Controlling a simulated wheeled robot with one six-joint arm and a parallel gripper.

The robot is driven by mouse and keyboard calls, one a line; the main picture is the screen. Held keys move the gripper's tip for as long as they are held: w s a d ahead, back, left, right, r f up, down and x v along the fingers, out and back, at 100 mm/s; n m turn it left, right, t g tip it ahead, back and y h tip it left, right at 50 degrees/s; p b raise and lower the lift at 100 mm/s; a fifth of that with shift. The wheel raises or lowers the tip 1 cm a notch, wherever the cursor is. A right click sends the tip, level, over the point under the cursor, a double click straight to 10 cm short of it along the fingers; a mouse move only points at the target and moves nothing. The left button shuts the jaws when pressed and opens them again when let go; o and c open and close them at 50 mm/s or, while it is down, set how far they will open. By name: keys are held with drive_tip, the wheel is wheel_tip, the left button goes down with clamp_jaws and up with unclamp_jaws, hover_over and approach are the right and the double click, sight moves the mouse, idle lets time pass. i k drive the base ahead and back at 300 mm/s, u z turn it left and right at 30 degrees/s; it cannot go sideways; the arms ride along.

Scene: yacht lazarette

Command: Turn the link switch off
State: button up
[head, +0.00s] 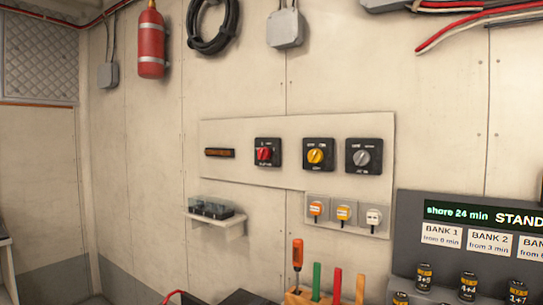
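Three rotary switches sit in a row on a pale panel (225,140) on the wall. The left switch (267,153) has a red knob, the middle switch (319,155) a yellow knob, and the right switch (364,157) a grey knob. Each has a black square plate with small lettering that I cannot read, so I cannot tell which one is the link switch. The exact knob positions are also too small to tell. My gripper is not in view.
Below the panel are tagged sockets (343,214) and a small shelf (216,222) with a dark block. A tool rack (320,298) with upright handles stands at the bottom. A display board (470,235) with battery banks stands right. A fire extinguisher (151,44) hangs upper left.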

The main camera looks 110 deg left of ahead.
sight(314, 155)
drive_tip(key=u, duration=3.5)
drive_tip(key=k, duration=0.55)
drive_tip(key=u, duration=1.05)
drive_tip(key=i, duration=1.1)
drive_tip(key=z, duration=0.9)
drive_tip(key=i, duration=0.6)
drive_tip(key=z, duration=0.6)
